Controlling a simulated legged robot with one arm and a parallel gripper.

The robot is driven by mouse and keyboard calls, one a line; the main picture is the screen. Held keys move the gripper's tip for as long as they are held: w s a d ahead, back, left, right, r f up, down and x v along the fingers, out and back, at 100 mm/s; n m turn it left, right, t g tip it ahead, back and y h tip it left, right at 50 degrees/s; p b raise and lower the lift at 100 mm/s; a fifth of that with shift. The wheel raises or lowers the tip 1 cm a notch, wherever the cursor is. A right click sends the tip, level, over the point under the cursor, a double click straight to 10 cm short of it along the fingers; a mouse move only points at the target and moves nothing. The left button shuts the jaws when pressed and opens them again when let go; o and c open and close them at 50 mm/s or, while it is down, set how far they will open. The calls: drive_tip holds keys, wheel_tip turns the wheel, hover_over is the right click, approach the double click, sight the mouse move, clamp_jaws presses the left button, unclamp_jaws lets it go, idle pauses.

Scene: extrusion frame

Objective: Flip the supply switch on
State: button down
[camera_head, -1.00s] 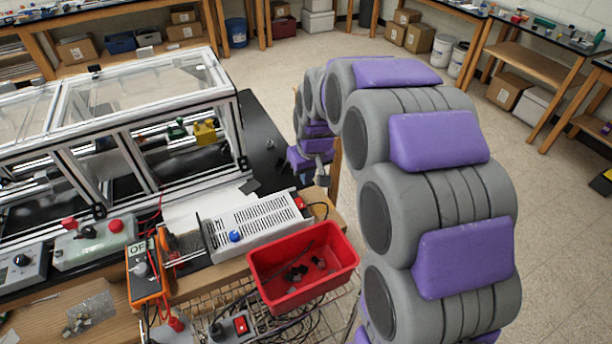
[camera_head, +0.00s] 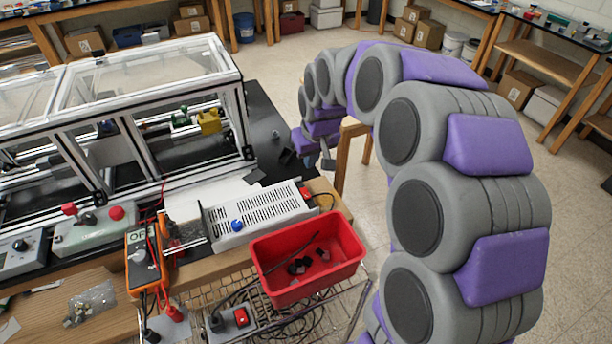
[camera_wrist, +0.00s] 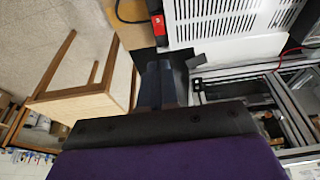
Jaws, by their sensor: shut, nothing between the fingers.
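The supply is a white-grey perforated metal box (camera_head: 262,212) on the bench, with a blue knob (camera_head: 237,225) on its front. A red switch (camera_head: 306,194) sits at its right end, and a black cable leaves beside it. In the wrist view the red switch (camera_wrist: 157,24) is at the top, by the perforated cover (camera_wrist: 225,18). Its on or off position is too small to tell. My gripper (camera_head: 328,163) is beyond and right of the switch, apart from it. In the wrist view my gripper (camera_wrist: 164,80) is shut and empty, below the switch in the picture.
A red bin (camera_head: 308,258) with small dark parts stands in front of the supply. An orange multimeter (camera_head: 145,262) is to its left. The aluminium extrusion frame (camera_head: 120,110) with clear panels stands behind left. A wooden stool (camera_head: 352,130) is beyond the bench edge.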

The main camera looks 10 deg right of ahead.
sight(303, 190)
drive_tip(key=b+x, duration=0.3)
drive_tip(key=x, duration=1)
drive_tip(key=shift+f, duration=0.4)
drive_tip(key=shift+w, duration=0.2)
drive_tip(key=shift+f, duration=0.1)
drive_tip(key=shift+s, duration=0.15)
drive_tip(key=shift+s+g, duration=0.3)
drive_tip(key=shift+s, duration=0.5)
